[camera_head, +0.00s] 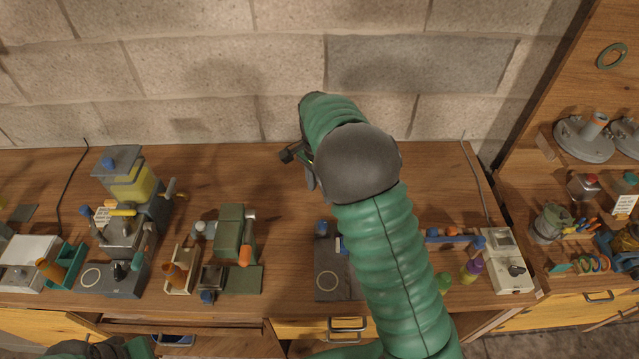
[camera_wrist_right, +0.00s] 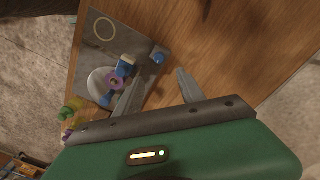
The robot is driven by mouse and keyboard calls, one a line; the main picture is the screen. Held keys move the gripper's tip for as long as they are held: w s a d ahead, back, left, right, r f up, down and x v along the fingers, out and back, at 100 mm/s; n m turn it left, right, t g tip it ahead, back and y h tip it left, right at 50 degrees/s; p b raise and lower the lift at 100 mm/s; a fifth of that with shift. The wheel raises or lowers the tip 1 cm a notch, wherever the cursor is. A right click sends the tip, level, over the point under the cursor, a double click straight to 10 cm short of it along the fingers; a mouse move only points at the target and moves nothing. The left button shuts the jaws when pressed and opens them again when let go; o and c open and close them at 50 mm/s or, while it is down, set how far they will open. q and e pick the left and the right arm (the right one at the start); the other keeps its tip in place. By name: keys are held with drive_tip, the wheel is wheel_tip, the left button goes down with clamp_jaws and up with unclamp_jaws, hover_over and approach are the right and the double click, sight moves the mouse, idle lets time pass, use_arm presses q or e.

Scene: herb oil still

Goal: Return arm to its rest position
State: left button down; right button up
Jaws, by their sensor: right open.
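My right arm (camera_head: 385,250), in a ribbed green sleeve with a dark grey joint cap, reaches up over the bench in the head view. My right gripper (camera_head: 293,157) shows only in part beside the arm, above the table. In the right wrist view its two grey fingers (camera_wrist_right: 160,74) are apart with only bench top seen between them. Beyond them is a grey base plate (camera_wrist_right: 100,52) with a pale ring mark, blue parts, a purple ring (camera_wrist_right: 116,80) and a white rounded part. A bit of my green left arm shows at the bottom left; its gripper is not seen.
The wooden bench (camera_head: 285,180) has a clear strip at the back. A white control box (camera_head: 505,265) stands right. A stone wall (camera_head: 215,90) rises behind.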

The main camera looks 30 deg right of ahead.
wheel_tip(320, 180, up, 3)
drive_tip(key=shift+w+f, duration=0.1)
idle(0.4)
drive_tip(key=s+a+f+n+t, duration=0.1)
drive_tip(key=s+a+f+n, duration=0.2)
drive_tip(key=s+a+n, duration=0.2)
drive_tip(key=s+a+f+n+t+b, duration=0.1)
drive_tip(key=s+a+f+n+t, duration=0.1)
drive_tip(key=s+a+n, duration=0.4)
drive_tip(key=s+f+n, duration=0.1)
drive_tip(key=s+n, duration=0.4)
drive_tip(key=shift+s+a+f, duration=0.15)
drive_tip(key=shift+s+f, duration=0.05)
drive_tip(key=shift+s, duration=0.2)
drive_tip(key=shift+s+r, duration=0.1)
drive_tip(key=shift+s, duration=0.05)
drive_tip(key=shift+a, duration=0.1)
